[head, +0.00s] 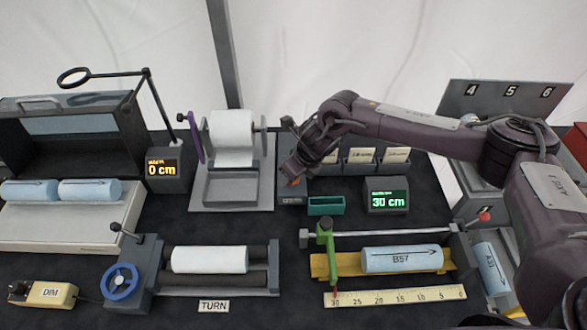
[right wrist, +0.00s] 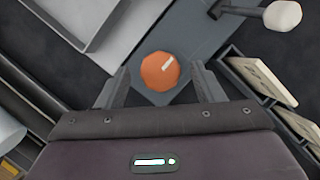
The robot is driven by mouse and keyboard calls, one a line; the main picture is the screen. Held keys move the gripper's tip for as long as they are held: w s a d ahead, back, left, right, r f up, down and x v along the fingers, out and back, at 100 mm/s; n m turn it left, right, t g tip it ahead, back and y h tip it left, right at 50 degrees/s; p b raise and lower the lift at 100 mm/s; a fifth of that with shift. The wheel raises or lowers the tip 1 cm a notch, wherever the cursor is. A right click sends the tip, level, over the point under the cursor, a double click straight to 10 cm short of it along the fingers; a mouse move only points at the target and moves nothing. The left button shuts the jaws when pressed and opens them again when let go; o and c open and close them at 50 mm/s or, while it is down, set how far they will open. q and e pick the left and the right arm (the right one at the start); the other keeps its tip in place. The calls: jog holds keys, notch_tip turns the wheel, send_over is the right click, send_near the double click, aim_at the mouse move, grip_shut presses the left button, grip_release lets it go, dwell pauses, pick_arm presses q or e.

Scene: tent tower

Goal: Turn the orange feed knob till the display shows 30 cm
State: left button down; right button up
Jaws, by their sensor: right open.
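The orange feed knob (right wrist: 160,71) has a white mark and shows between the two fingers of my right gripper (right wrist: 160,88) in the right wrist view. The fingers stand apart, one on each side of the knob, with a gap visible. In the head view my right gripper (head: 293,180) hangs over the knob, whose orange edge barely shows. A second, amber display (head: 165,168) at the left reads 0 cm. My left gripper is not in view.
A white roll (head: 231,135) on a grey stand is left of my right gripper. A green tray (head: 325,205) lies just in front of it. A blue roll marked B57 (head: 401,260) lies on a yellow bed above a ruler (head: 395,297). Card holders (head: 362,157) stand behind, close to my right arm.

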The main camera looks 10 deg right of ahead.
jog(key=shift+w+f, duration=0.15)
jog(key=shift+f, duration=0.3)
jog(key=c, duration=1)
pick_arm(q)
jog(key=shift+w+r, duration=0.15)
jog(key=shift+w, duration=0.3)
pick_arm(e)
jog(key=shift+o, duration=0.2)
jog(key=shift+a, duration=0.1)
